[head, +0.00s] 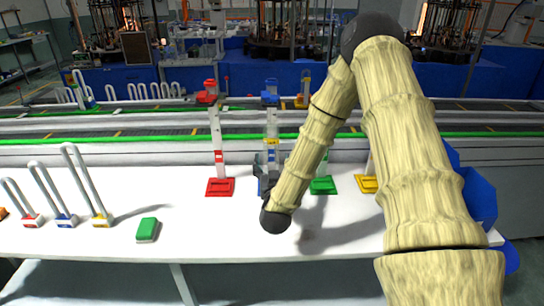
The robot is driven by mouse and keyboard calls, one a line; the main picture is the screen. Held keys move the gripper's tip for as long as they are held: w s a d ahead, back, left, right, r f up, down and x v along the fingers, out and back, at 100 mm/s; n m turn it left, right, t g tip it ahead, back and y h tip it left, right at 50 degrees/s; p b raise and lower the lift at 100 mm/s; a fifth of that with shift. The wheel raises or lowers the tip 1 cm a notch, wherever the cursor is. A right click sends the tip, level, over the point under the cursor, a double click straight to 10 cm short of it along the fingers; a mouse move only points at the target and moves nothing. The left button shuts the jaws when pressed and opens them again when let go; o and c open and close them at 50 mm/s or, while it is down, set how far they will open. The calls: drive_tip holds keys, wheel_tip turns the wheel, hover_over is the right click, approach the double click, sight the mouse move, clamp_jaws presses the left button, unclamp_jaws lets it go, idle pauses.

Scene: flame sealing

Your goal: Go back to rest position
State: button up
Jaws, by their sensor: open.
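My gripper (266,181) is at the table's middle, mostly hidden behind my own arm's end link. Its dark fingers show only in part, low beside a clear upright with a blue top (270,98) and a yellow band. I cannot tell whether it touches that upright, whose base is hidden. To the left, a clear upright with a red top (207,96) stands on a red base (220,187). A green base (323,185) and a yellow base (367,184) show right of my gripper, partly behind my arm.
On the white table (170,190), several U-shaped tubes (84,180) stand in coloured bases at the left. A green block (147,230) lies at the front. A blue bin (476,190) is at the right. A conveyor (130,125) runs behind. The table's front middle is clear.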

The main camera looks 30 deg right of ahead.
drive_tip(key=shift+s+a, duration=0.1)
drive_tip(key=shift+s, duration=0.1)
idle(0.4)
